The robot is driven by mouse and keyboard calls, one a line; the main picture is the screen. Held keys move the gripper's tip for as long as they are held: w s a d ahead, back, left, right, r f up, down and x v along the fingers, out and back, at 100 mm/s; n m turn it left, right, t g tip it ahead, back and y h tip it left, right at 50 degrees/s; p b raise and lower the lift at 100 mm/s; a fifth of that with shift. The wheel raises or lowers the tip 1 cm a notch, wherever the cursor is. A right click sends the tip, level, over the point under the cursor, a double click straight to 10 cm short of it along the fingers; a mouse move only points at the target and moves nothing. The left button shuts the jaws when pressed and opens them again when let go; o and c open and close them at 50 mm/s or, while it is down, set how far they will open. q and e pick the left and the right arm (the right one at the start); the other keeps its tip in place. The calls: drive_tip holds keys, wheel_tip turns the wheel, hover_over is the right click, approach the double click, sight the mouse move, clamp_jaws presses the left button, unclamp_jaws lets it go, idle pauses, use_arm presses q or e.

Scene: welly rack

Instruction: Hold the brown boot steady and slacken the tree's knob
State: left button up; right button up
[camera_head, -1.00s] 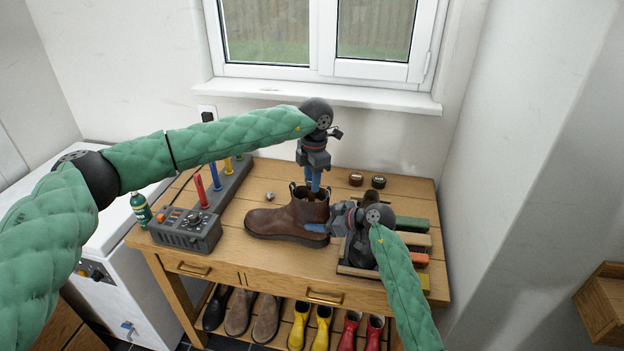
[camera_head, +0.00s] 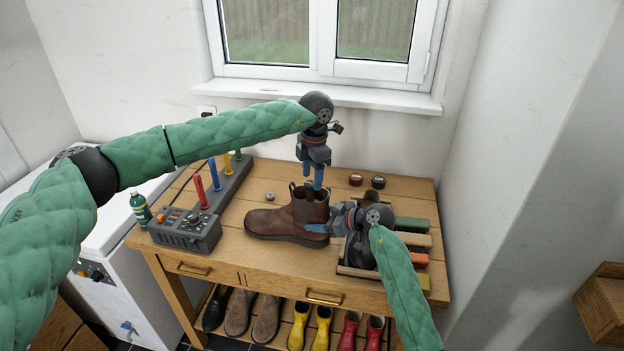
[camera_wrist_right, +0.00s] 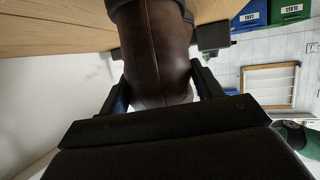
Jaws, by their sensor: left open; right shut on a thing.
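The brown boot (camera_head: 275,222) stands upright on the wooden bench, toe to the left. My right gripper (camera_head: 318,228) is shut on its heel end from the right; in the right wrist view the gripper's fingers sit on either side of the brown leather (camera_wrist_right: 157,50). My left gripper (camera_head: 313,185) points down from above, open, with its blue fingertips at the boot's opening. Something dark shows between and below these fingertips inside the opening. The tree and its knob cannot be made out clearly.
A grey control box (camera_head: 186,229) with coloured pegs stands at the left of the bench (camera_head: 225,262). A tray of brushes (camera_head: 412,240) lies to the right. Two small tins (camera_head: 378,182) and a small round metal piece (camera_head: 270,197) lie behind. More boots (camera_head: 240,312) stand below.

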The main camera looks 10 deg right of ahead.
use_arm(q)
wheel_tip(320, 180, up, 10)
drive_tip(key=shift+d, duration=0.25)
drive_tip(key=shift+r, duration=0.1)
use_arm(e)
drive_tip(key=o, duration=1.5)
drive_tip(key=shift+c, duration=0.2)
